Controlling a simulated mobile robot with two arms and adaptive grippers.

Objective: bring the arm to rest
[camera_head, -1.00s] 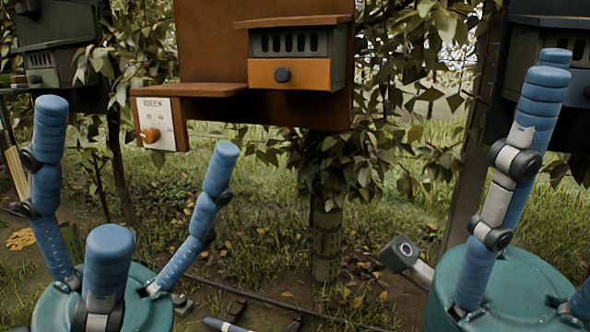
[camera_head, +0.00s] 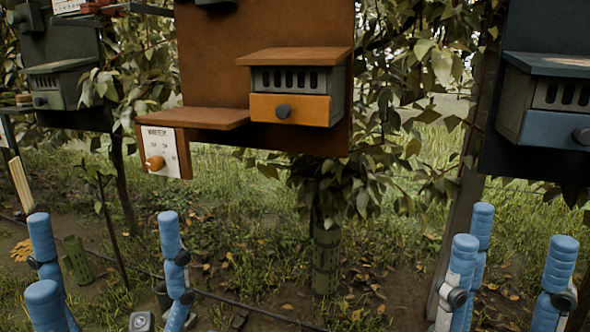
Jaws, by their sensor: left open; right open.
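My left gripper (camera_head: 105,252) is at the lower left, its blue fingers pointing up and spread wide apart, with nothing between them. My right gripper (camera_head: 512,262) is at the lower right, its blue fingers also up and apart, empty. Both palms are below the picture edge. Both grippers are below the boards and touch nothing that I can see.
An orange board (camera_head: 215,70) carries a shelf (camera_head: 200,117), an orange drawer (camera_head: 290,109) and a white dial panel (camera_head: 161,150). A dark board with a blue drawer (camera_head: 556,130) is at right.

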